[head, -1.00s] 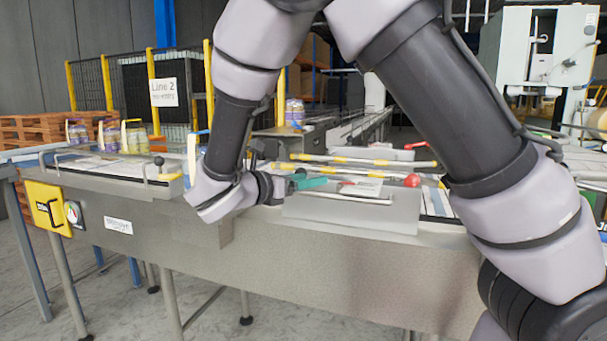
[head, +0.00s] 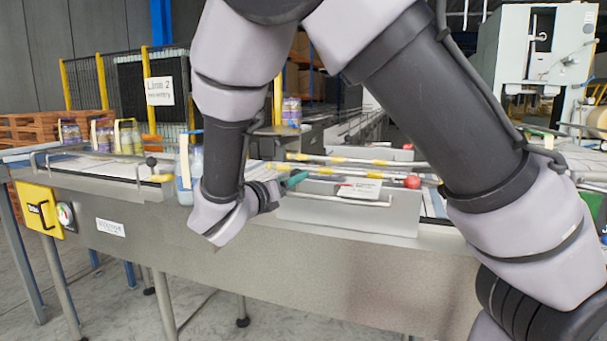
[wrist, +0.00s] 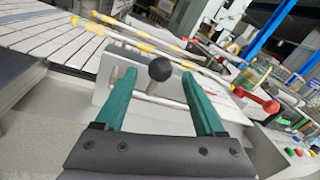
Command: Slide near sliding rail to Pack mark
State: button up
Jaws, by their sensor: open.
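My gripper (head: 297,179) has green fingers and is open at the near side of the conveyor, pointing away from my body. In the wrist view a black ball knob (wrist: 159,69) shows between the open fingers (wrist: 160,78), with no visible grip on it. A metal bar (wrist: 150,96) runs beneath the knob along a grey plate. Rails with yellow bands (head: 345,161) lie over the conveyor; I cannot tell for certain which is the near sliding rail. A white label (head: 360,188) stands right of my fingers; its text is unreadable, and I cannot make out the Pack mark.
A red ball knob (head: 412,182) is to the right, beside my upper arm. A grey front panel with a bar handle (head: 335,199) lies below my fingers. A blue bottle (head: 186,172) stands left of my forearm.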

jog(key=x, duration=0.7)
jog(key=shift+w, duration=0.1)
grip_shut()
dwell(1.2)
